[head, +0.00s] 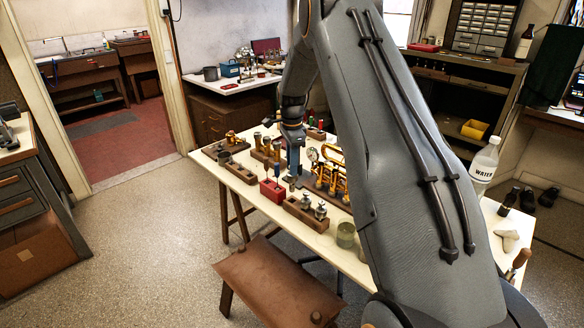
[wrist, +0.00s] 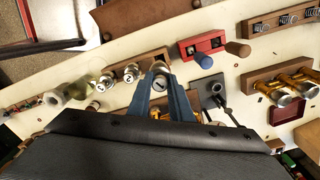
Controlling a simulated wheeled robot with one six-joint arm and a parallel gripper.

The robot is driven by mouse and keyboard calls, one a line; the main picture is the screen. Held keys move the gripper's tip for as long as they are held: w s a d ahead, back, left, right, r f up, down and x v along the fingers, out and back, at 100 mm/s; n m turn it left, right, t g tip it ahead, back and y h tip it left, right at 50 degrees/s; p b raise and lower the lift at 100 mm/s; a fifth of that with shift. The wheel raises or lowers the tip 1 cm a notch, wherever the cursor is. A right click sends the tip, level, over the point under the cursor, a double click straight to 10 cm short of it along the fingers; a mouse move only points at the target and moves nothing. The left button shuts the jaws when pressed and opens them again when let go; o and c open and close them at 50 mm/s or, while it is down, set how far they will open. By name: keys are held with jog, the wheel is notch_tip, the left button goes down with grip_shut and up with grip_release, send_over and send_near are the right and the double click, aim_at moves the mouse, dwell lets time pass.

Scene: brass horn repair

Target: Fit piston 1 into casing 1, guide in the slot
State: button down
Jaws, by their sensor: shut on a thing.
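My gripper (head: 292,172) is over the worktable, left of the brass horn (head: 333,178) in the head view. In the wrist view my blue gripper fingers (wrist: 160,75) are shut on a round metal piston (wrist: 160,83), seen end-on. I take it for piston 1; its marking is too small to read. Brass parts lie beyond the fingers, mostly covered by my gripper. I cannot make out casing 1, its slot or the piston's guide.
A red block (head: 272,190) with two handled tools stands near the gripper. A grey block (wrist: 213,94) is close to the right finger. Wooden racks with brass parts (wrist: 294,84) stand farther right in the wrist view. A brown stool (head: 275,280) stands before the table (head: 345,262).

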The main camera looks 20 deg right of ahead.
jog(key=shift+r+p, duration=0.3)
jog(key=shift+r, duration=0.8)
jog(key=shift+w+a, duration=0.1)
